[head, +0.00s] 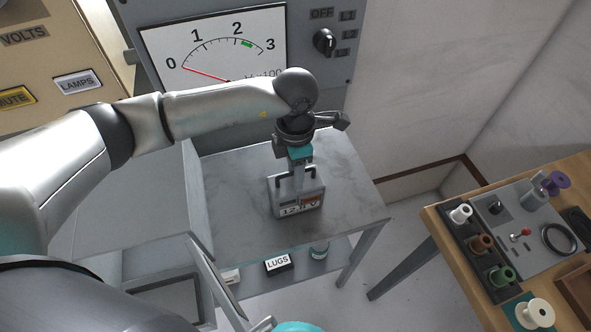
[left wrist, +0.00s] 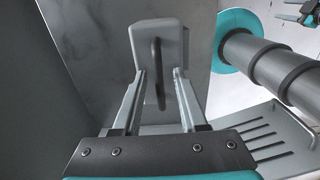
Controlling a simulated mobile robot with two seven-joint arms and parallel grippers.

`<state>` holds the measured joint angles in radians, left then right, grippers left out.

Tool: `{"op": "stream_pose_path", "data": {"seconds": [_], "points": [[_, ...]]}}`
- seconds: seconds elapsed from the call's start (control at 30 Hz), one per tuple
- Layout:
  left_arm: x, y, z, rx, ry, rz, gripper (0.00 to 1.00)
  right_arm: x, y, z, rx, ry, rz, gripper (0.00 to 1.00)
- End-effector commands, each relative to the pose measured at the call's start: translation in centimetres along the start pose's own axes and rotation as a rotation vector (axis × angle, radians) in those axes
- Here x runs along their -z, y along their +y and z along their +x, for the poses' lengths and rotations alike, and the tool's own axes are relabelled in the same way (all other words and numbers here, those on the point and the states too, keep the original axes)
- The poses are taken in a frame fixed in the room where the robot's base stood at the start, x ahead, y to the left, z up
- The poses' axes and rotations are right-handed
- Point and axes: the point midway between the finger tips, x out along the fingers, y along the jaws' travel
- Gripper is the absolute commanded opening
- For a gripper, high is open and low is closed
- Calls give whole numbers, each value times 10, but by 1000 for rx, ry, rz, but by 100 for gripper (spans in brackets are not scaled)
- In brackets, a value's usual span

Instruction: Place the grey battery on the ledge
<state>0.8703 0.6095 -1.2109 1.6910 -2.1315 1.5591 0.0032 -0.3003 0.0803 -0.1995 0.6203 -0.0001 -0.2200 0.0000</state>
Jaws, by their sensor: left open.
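The grey battery (head: 283,205), a box with a dark handle and a voltage label on its front, stands upright on the grey metal top (head: 350,178) of a small stand. My left gripper (head: 298,177) points down at it from above. In the left wrist view the jaws (left wrist: 158,75) are open, one finger on each side of the dark handle (left wrist: 156,50), with visible gaps to it. The battery body (left wrist: 172,42) shows behind the handle. A teal and dark pronged part at the top right corner of the wrist view seems to be my right gripper, cut off and unclear.
A meter panel (head: 353,62) with a dial and knob stands behind the stand. A wooden bench (head: 432,212) with spools is at right. The stand top right of the battery is clear.

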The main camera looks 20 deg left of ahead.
Motion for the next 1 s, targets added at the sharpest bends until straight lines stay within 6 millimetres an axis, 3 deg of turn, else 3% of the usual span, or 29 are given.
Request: {"op": "stream_pose_path", "data": {"seconds": [0.17,0.7,1.0], "points": [[0,0,-6,-1,-1,0,42,1,0,-4,0,0,0,50],[-1,0,-109,-2,-3,1,42,1,0,-6,0,1,0,50],[0,0,-123,0,1,-1,42,1,0,-6,0,1,-1,50]]}}
